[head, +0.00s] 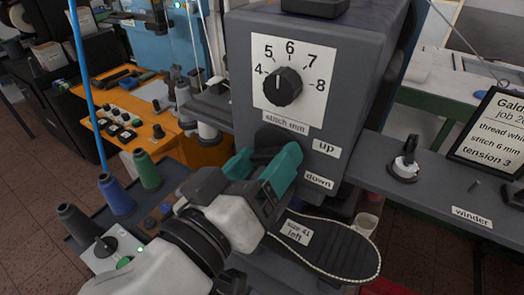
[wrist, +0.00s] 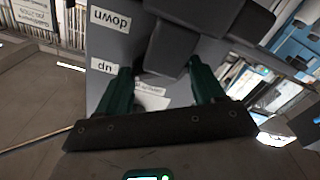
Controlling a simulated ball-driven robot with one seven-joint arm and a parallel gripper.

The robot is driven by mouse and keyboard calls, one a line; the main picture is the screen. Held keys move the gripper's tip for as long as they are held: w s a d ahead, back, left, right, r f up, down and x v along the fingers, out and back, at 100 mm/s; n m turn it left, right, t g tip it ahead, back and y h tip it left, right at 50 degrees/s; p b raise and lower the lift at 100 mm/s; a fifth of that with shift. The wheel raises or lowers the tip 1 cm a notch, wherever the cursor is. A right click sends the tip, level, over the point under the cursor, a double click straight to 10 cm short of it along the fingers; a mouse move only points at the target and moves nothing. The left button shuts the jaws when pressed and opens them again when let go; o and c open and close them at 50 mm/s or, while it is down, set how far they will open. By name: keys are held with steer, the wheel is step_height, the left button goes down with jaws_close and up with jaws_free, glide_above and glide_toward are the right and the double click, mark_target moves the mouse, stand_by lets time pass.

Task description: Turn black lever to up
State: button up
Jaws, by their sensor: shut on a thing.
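The black lever (head: 268,141) sits on the front of the grey machine, below the dial and left of the "up" label (head: 326,148) and the "down" label (head: 319,180). My gripper (head: 264,158) with teal fingers is shut on the lever, and its fingers hide part of it. In the wrist view, the picture is upside down, and the dark lever (wrist: 172,46) shows between the teal fingers of my gripper (wrist: 162,66). I cannot tell exactly which label the lever points to.
The stitch dial (head: 283,87) is just above, its pointer near 5. A shoe sole (head: 335,248) labelled "size 41 left" lies below. A winder shelf (head: 440,195) with a framed job card (head: 495,135) is at right. Thread cones (head: 115,193) stand at left.

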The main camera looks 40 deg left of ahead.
steer(key=shift+n, duration=0.6)
steer(key=o, duration=1)
steer(key=shift+o, duration=0.2)
steer(key=b+v, duration=0.2)
steer(key=v, duration=0.9)
